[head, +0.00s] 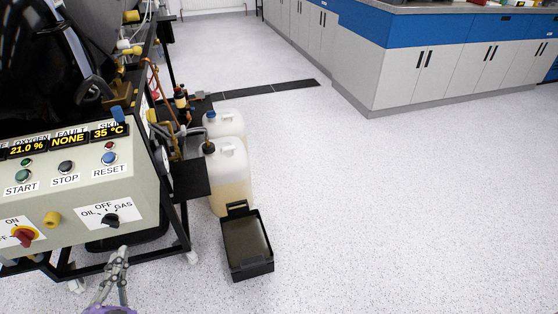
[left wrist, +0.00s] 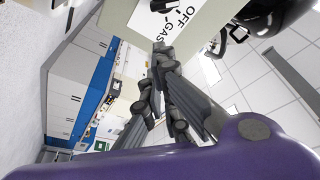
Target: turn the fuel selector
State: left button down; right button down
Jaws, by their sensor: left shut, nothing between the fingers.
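The fuel selector (head: 111,219) is a small black knob on a white label marked OIL, OFF and GAS, low on the right of the beige control panel's front in the head view. Which mark its pointer faces is too small to tell. My left gripper (head: 121,251) is just below the selector in the head view, fingers together and empty, apart from the knob in the picture. In the left wrist view the closed fingertips (left wrist: 161,47) are near the GAS lettering of the white label (left wrist: 150,28). My right gripper is in neither view.
The control panel (head: 85,188) also carries START, STOP and RESET buttons, a red switch (head: 25,236) and a yellow knob (head: 52,219). Plastic canisters (head: 232,165) and a black tray (head: 230,264) stand right of the black frame. Open floor lies farther right, before the cabinets (head: 410,78).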

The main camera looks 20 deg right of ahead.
aim_at(111, 222)
pick_arm(q)
jog(key=shift+m+h, duration=0.4)
jog(key=shift+h, duration=0.1)
jog(key=x, duration=0.7)
jog(key=r+x, duration=0.1)
jog(key=x, duration=0.2)
jog(key=shift+d, duration=0.25)
jog(key=shift+s+a+f+b, duration=0.1)
jog(key=shift+a+f+b, duration=0.45)
jog(key=shift+a+f, duration=0.9)
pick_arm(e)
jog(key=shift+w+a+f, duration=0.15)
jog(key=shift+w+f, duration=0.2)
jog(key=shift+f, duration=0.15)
